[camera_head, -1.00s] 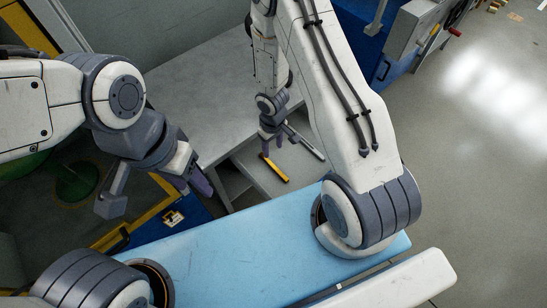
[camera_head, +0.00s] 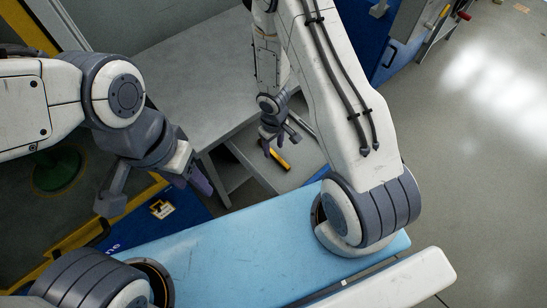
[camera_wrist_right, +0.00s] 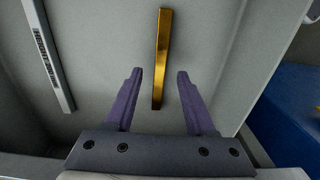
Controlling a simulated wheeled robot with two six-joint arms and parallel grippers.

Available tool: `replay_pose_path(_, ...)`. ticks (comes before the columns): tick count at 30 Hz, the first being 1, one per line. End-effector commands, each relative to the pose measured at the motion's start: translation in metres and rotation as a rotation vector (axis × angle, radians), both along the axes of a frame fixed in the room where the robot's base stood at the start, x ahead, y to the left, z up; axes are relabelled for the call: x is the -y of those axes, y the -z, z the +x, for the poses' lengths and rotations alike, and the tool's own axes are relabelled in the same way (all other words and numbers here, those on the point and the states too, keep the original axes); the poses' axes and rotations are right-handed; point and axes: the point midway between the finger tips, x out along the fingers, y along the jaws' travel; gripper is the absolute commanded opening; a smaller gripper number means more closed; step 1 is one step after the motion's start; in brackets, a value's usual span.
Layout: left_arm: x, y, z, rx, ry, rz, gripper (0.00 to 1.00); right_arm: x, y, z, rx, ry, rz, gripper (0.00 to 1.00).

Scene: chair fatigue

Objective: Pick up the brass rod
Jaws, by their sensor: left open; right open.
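The brass rod (camera_head: 281,160) lies on the grey shelf surface under my right gripper in the head view. In the right wrist view the rod (camera_wrist_right: 161,55) is a straight gold bar running away from me, its near end between the two purple fingertips. My right gripper (camera_wrist_right: 159,74) is open, with gaps on both sides of the rod; in the head view it (camera_head: 270,146) hangs just above the rod, partly covering it. I cannot tell its exact height. My left gripper (camera_head: 201,182) is open and seen edge-on, away from the rod.
A grey bar with lettering (camera_wrist_right: 48,55) lies left of the rod in the right wrist view. A grey worktop (camera_head: 190,85) stands beside the shelf. A light blue surface (camera_head: 230,250), which may be my own body, is in front. Open floor (camera_head: 480,150) lies at right.

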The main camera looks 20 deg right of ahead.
Motion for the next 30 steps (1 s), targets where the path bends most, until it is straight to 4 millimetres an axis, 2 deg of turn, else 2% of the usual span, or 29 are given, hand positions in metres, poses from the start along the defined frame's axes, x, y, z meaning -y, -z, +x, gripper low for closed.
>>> replay_pose_path(1, 0.0, 0.016, 0.0, 0.0, 0.0, 0.0, 0.5, 0.0, 0.015, 0.0, 0.0, -0.001, 0.0, 0.55)
replay_pose_path(3, 0.0, 0.022, 0.0, 0.0, 0.0, 0.0, 0.5, 0.0, 0.022, 0.0, 0.0, 0.0, 0.0, 0.55)
replay_pose_path(13, 0.0, 0.024, 0.0, 0.0, 0.0, 0.0, 0.5, 0.0, 0.023, 0.0, 0.0, 0.0, 0.0, 0.55)
replay_pose_path(17, 0.0, 0.024, 0.0, 0.0, 0.0, 0.0, 0.5, 0.0, 0.023, 0.0, 0.0, 0.0, 0.0, 0.05)
replay_pose_path(18, 0.0, 0.024, 0.0, 0.0, 0.0, 0.0, 0.5, 0.0, 0.023, 0.0, 0.0, 0.0, 0.0, 0.0)
replay_pose_path(30, 0.0, 0.024, 0.0, 0.0, 0.0, 0.0, 0.5, 0.0, 0.023, 0.0, 0.0, 0.0, 0.0, 0.0)
